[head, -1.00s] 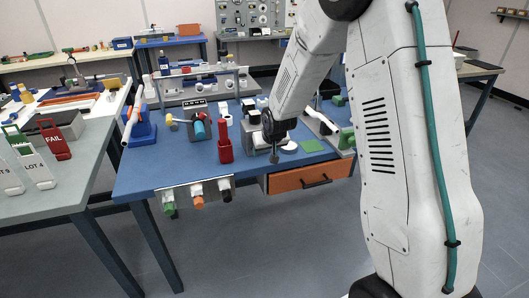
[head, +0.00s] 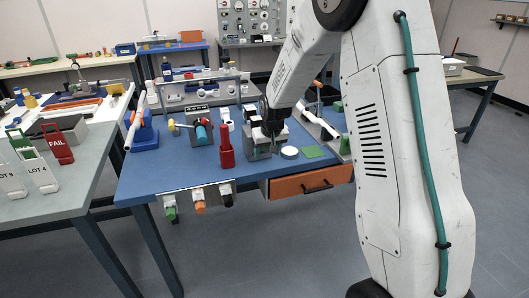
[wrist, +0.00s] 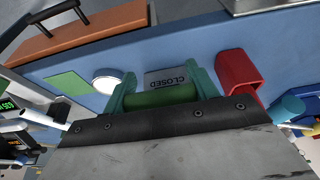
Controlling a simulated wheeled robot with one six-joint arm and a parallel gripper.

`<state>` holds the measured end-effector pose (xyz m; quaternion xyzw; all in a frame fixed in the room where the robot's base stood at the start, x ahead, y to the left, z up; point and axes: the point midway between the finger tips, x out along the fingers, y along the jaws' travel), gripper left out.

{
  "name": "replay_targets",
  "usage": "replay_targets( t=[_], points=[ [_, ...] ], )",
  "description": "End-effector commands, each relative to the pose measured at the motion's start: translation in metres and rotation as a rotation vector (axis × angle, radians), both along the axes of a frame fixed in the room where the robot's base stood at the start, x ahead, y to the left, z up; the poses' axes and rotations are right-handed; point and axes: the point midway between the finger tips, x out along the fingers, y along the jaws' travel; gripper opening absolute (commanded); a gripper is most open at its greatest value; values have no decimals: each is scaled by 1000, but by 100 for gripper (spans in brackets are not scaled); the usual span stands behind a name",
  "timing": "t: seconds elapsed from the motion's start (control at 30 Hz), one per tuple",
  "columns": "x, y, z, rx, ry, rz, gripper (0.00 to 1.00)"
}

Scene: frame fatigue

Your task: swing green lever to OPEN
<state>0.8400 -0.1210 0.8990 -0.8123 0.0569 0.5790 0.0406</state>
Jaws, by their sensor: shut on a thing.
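The green lever (wrist: 160,97) shows in the wrist view as a green bar between the two teal fingers of my gripper (wrist: 163,92). The gripper is shut on the lever. A grey plate reading CLOSED (wrist: 166,80), upside down in the wrist view, lies just beyond the bar. In the head view, my gripper (head: 268,148) is low over the blue table, right of the red block-like holder (head: 227,150). The lever is mostly hidden there by the gripper, and no OPEN mark can be made out.
A white disc (head: 290,152) and a green square (head: 312,151) lie right of my gripper on the blue table (head: 180,175). An orange drawer (head: 310,182) is under the front edge. A teal-and-grey fixture (head: 203,133) stands behind the red holder.

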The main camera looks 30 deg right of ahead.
Motion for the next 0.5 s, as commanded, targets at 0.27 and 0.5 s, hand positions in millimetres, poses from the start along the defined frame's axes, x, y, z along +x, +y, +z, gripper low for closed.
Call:
replay_targets(
  t=[0.27, 0.5],
  points=[
    [2, 0, 3, -1, -8, 0, 80],
    [1, 0, 2, -1, -4, 0, 80]
  ],
)
